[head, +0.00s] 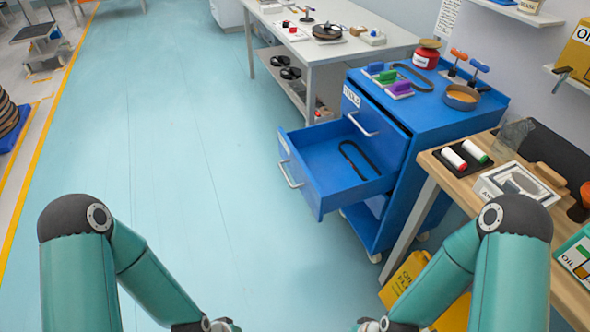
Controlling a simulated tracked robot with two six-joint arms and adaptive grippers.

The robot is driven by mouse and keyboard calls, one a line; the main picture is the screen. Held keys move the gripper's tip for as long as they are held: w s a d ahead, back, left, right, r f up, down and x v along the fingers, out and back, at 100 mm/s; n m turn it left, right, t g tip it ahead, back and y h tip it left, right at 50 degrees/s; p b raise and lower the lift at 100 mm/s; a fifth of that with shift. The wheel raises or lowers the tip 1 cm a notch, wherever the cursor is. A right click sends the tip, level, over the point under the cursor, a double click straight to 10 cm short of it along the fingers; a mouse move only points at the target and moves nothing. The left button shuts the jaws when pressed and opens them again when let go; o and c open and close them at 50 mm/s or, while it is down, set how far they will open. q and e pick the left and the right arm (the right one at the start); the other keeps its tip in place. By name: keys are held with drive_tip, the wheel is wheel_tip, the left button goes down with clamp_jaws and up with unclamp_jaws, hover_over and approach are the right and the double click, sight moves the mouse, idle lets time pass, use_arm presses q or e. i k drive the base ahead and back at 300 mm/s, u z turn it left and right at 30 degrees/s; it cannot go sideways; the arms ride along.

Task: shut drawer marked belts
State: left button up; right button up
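A blue wheeled cabinet (408,150) stands right of centre with two drawers facing left. Its lower drawer (325,180) is pulled far out and holds a dark looped belt (357,160). This drawer has a light bar handle (289,175) and a white label (284,146) too small to read. The upper drawer (373,122) is shut, with its own handle (362,125) and a label I cannot read surely. My two arms come in from the bottom, well short of the drawer.
A wooden bench (450,180) stands right of the cabinet, with a yellow container (408,274) beneath. A grey table (340,50) is behind. The cabinet top carries colored blocks, a belt and a tan-filled bowl (461,97). Floor left of the drawer is clear.

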sight(327, 183)
drive_tip(key=z, duration=0.05)
drive_tip(key=i, duration=0.85)
drive_tip(key=z, duration=0.35)
